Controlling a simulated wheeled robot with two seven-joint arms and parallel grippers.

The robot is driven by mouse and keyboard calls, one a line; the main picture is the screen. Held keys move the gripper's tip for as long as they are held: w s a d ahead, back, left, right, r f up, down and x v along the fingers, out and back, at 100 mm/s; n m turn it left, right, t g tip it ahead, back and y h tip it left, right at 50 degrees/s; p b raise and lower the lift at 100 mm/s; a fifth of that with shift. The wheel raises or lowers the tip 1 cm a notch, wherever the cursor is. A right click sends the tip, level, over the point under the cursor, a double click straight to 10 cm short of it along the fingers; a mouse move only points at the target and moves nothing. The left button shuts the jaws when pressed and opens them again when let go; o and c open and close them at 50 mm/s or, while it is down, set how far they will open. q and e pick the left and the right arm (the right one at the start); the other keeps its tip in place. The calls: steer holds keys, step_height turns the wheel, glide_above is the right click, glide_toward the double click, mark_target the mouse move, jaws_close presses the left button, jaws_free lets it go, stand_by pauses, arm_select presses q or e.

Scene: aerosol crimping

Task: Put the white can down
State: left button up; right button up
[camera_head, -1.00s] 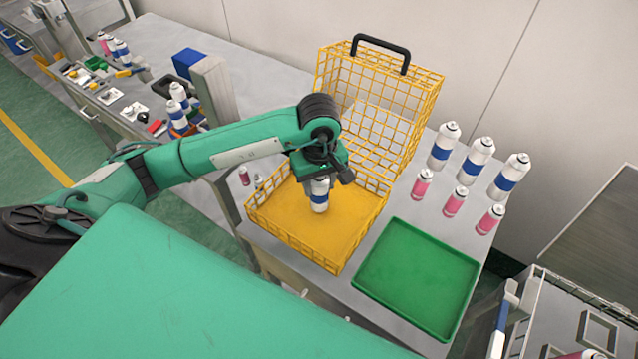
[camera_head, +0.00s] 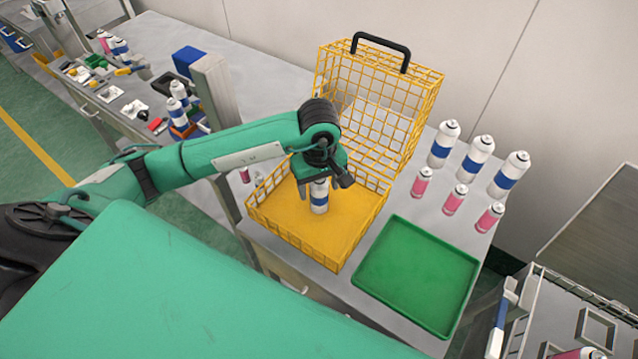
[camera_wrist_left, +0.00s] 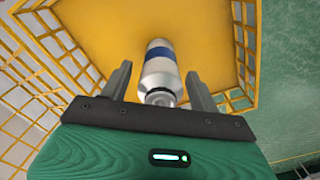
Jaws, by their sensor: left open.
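The white can (camera_head: 319,199) with a blue band stands upright on the floor of the yellow wire basket (camera_head: 345,225). In the left wrist view the can (camera_wrist_left: 158,72) sits between the two fingers, with a visible gap on each side. My left gripper (camera_head: 317,190) is above and around the can's top, its fingers pointing down, open. In the left wrist view the left gripper (camera_wrist_left: 160,88) holds nothing. The can's top is partly hidden by the gripper in the head view. My right gripper is not in view.
The basket's lid (camera_head: 380,100) stands open behind, with a black handle (camera_head: 381,46). An empty green tray (camera_head: 415,275) lies to the right. Several white-blue and pink cans (camera_head: 475,158) stand at the back right. The basket floor around the can is bare.

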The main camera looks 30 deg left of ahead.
arm_select(q)
steer(key=shift+w+r+b, duration=0.1)
steer(key=shift+r+b, duration=0.25)
steer(key=shift+r, duration=0.05)
step_height(320, 180, up, 10)
steer(key=b, duration=0.2)
steer(key=shift+f+b, duration=0.15)
steer(key=shift+b, duration=0.2)
steer(key=shift+r, duration=0.8)
